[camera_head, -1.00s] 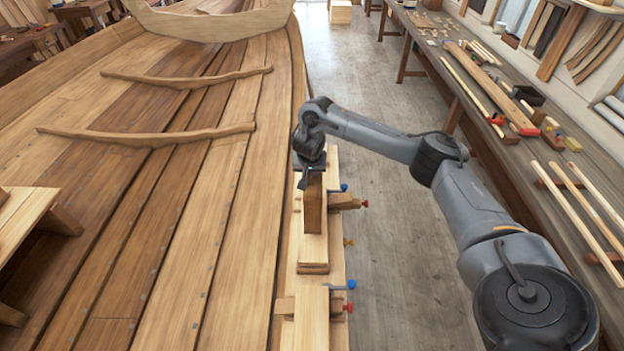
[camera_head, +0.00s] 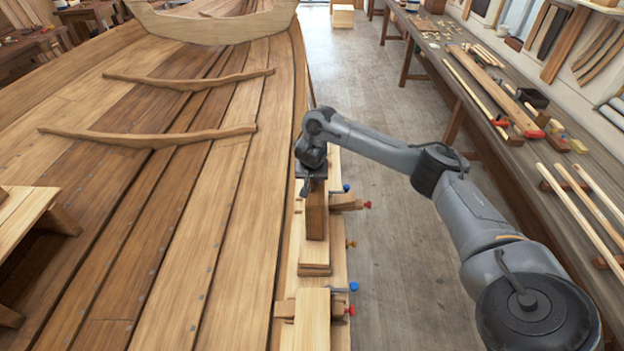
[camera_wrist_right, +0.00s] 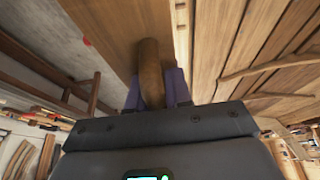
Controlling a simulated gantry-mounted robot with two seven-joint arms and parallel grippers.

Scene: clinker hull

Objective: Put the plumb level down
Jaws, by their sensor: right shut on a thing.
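The plumb level (camera_head: 316,215) is a brown wooden piece standing upright under my right gripper (camera_head: 312,182), above the pale plank at the hull's edge. In the right wrist view a rounded brown handle (camera_wrist_right: 151,72) sits between the purple fingers of my right gripper (camera_wrist_right: 160,88), with a broad wooden face (camera_wrist_right: 115,28) beyond it. The gripper is shut on the handle. Whether the level's lower end touches the plank cannot be told. My left gripper is out of view.
The pale plank (camera_head: 312,320) carries clamps with blue and red ends (camera_head: 350,287) close to the level. The planked hull (camera_head: 200,230) lies left. A workbench (camera_head: 520,150) with tools and wood strips runs along the right. The floor (camera_head: 385,200) between is clear.

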